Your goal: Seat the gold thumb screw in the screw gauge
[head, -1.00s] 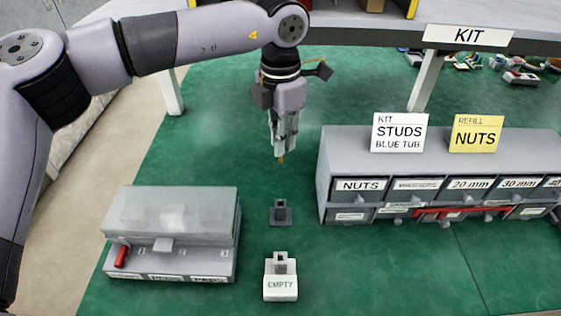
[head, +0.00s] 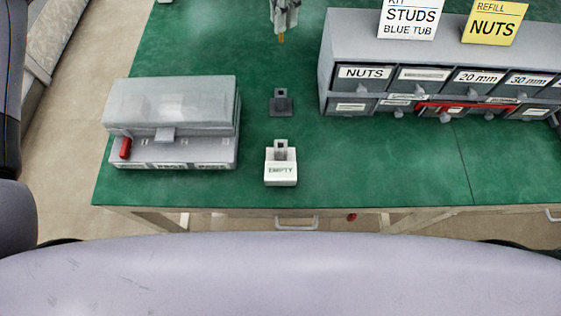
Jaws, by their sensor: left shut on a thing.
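My left gripper (head: 284,22) is at the top edge of the head view, pointing down, with its upper part out of frame. It is shut on the gold thumb screw (head: 282,38), a small gold tip showing below the fingers. Below it in the picture, on the green mat, stands a small dark grey block with an upright post (head: 281,103). Nearer to me is a white block labelled EMPTY (head: 280,172) with a grey post at its back. I cannot tell for certain which of the two is the screw gauge. My right gripper is not in view.
A grey case with a red latch (head: 171,108) sits on the left. A labelled drawer cabinet (head: 345,60) with STUDS (head: 411,17) and NUTS (head: 493,22) signs stands on the right. The green mat (head: 375,165) is clear in front of the cabinet.

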